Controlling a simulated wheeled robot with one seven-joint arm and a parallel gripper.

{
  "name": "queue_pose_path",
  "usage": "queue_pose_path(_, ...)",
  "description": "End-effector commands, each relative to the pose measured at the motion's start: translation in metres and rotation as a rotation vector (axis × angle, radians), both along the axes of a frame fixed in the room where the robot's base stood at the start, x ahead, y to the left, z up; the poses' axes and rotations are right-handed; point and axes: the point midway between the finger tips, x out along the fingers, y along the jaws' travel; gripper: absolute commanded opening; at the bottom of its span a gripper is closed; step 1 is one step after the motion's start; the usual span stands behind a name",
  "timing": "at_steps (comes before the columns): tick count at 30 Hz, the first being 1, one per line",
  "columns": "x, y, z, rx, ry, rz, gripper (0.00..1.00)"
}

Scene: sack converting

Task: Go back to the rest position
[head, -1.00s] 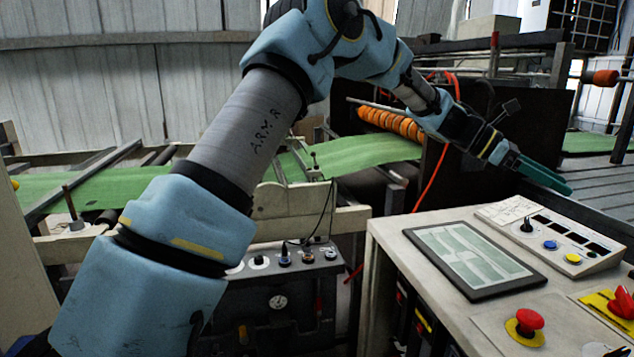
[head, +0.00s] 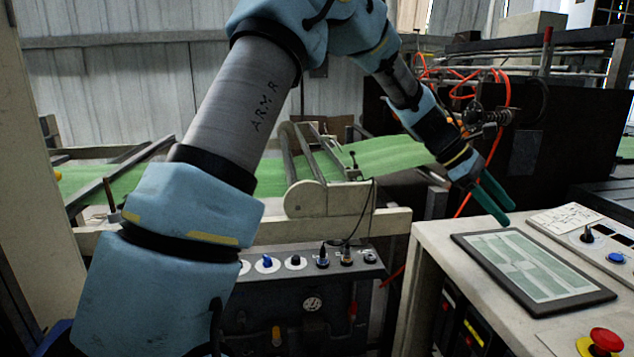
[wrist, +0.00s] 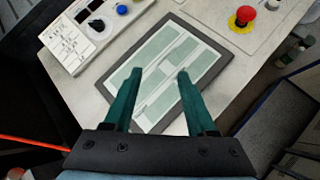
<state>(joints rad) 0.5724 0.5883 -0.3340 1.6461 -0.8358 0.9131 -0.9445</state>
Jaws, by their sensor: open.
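My gripper (head: 500,205) has two green fingers and hangs above the back left edge of the pale control desk (head: 440,245) in the head view. In the wrist view my gripper (wrist: 155,75) shows its two fingers spread apart with nothing between them. Beyond the fingertips lies a flat tablet screen (wrist: 197,50) with a dark frame. The screen also shows in the head view (head: 530,265), to the right of and below the fingers. My blue-covered arm crosses the head view from the lower left to the upper right.
A red emergency button (head: 606,341) stands on the desk's front right. A knob panel (head: 310,262) is below the green web (head: 125,180). Orange hoses (head: 505,100) run behind my gripper.

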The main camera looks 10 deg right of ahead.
Motion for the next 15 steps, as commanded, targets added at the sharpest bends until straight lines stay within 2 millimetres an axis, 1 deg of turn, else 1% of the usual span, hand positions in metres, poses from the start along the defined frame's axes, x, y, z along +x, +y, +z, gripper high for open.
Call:
queue_pose_path(1,0.011,0.02,-0.01,0.018,-0.052,0.0,0.57)
queue_pose_path(2,0.017,0.034,-0.017,0.031,-0.088,-0.007,0.57)
queue_pose_path(5,0.041,0.089,-0.039,0.085,-0.227,-0.037,0.57)
queue_pose_path(6,0.05,0.115,-0.048,0.111,-0.285,-0.056,0.57)
queue_pose_path(8,0.061,0.156,-0.062,0.154,-0.371,-0.089,0.57)
queue_pose_path(9,0.067,0.184,-0.07,0.184,-0.425,-0.115,0.57)
queue_pose_path(11,0.073,0.226,-0.08,0.228,-0.501,-0.157,0.57)
queue_pose_path(12,0.076,0.255,-0.087,0.26,-0.546,-0.188,0.57)
queue_pose_path(14,0.076,0.298,-0.097,0.305,-0.611,-0.241,0.57)
queue_pose_path(15,0.074,0.326,-0.103,0.336,-0.65,-0.28,0.57)
